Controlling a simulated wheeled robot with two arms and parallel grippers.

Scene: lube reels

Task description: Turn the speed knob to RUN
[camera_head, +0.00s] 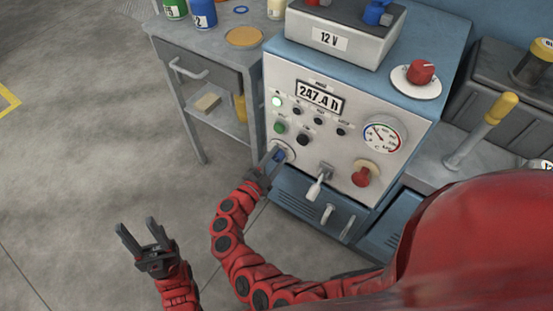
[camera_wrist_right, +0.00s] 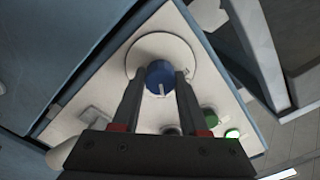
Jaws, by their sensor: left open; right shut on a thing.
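The speed knob (camera_wrist_right: 160,77) is blue with a white pointer mark and sits on a pale round dial plate (camera_wrist_right: 141,53) in the right wrist view. The pointer mark faces the gripper's palm side; no lettering on the dial is readable. My right gripper (camera_wrist_right: 157,80) is shut on the knob, one finger on each side. In the head view my right gripper (camera_head: 276,155) reaches the lower left of the white panel (camera_head: 343,150) and hides most of the knob. My left gripper (camera_head: 136,229) is open and empty above the floor, away from the machine.
The panel carries a display reading 247.4 h (camera_head: 320,95), a lit green lamp (camera_head: 276,101), a gauge (camera_head: 383,134), a lever (camera_head: 319,182) and a red knob (camera_head: 362,176) on a yellowish base. A 12 V box (camera_head: 330,40) stands on top. A grey side table (camera_head: 205,40) stands left.

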